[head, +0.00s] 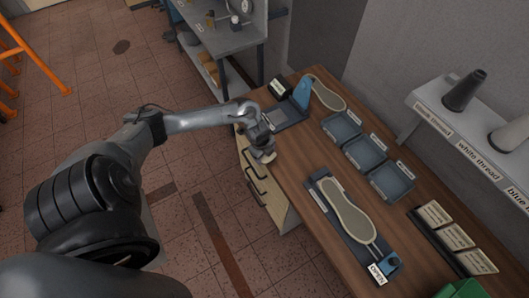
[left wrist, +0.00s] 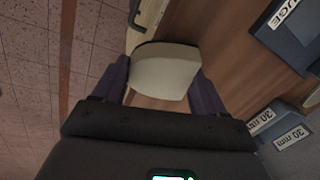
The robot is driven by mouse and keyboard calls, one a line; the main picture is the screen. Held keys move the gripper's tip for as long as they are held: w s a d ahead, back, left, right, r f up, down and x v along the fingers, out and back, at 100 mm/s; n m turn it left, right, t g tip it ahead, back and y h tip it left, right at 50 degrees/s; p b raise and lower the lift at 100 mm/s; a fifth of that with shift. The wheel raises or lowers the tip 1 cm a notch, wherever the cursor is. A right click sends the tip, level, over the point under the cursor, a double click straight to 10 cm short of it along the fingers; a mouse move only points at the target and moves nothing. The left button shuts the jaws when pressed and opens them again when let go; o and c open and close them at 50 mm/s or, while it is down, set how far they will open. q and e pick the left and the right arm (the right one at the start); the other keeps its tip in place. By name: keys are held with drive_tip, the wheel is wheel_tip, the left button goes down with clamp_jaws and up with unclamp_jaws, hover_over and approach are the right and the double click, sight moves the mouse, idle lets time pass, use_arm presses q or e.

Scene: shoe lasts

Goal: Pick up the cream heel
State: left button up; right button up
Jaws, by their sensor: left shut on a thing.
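The cream heel (left wrist: 163,72) is a pale block between the two fingers of my left gripper (left wrist: 158,88) in the left wrist view. The fingers press on its two sides. In the head view my left gripper (head: 263,150) is at the left edge of the wooden table, above the drawer side, with a small pale part of the heel (head: 266,157) below it. Whether the heel touches the table I cannot tell. My right gripper is in neither view.
Several blue-grey trays (head: 366,152) stand mid-table. A sole lies on a dark fixture (head: 325,196) nearer the front. A blue stand (head: 302,92) and another sole (head: 327,92) are at the back. Drawer handles (head: 256,178) stick out below the table's left edge.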

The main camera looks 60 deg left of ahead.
use_arm(q)
drive_tip(key=o, duration=1.1)
drive_tip(key=shift+r, duration=0.1)
drive_tip(key=shift+s+d+r+p, duration=0.1)
drive_tip(key=shift+s+r+p, duration=0.2)
drive_tip(key=shift+r, duration=1.45)
drive_tip(key=shift+s+d+r+p, duration=0.1)
drive_tip(key=shift+s+r+p, duration=0.2)
drive_tip(key=shift+r, duration=1.4)
drive_tip(key=shift+s+d+r+p, duration=0.1)
drive_tip(key=shift+s+r+p, duration=0.2)
drive_tip(key=shift+r, duration=1.45)
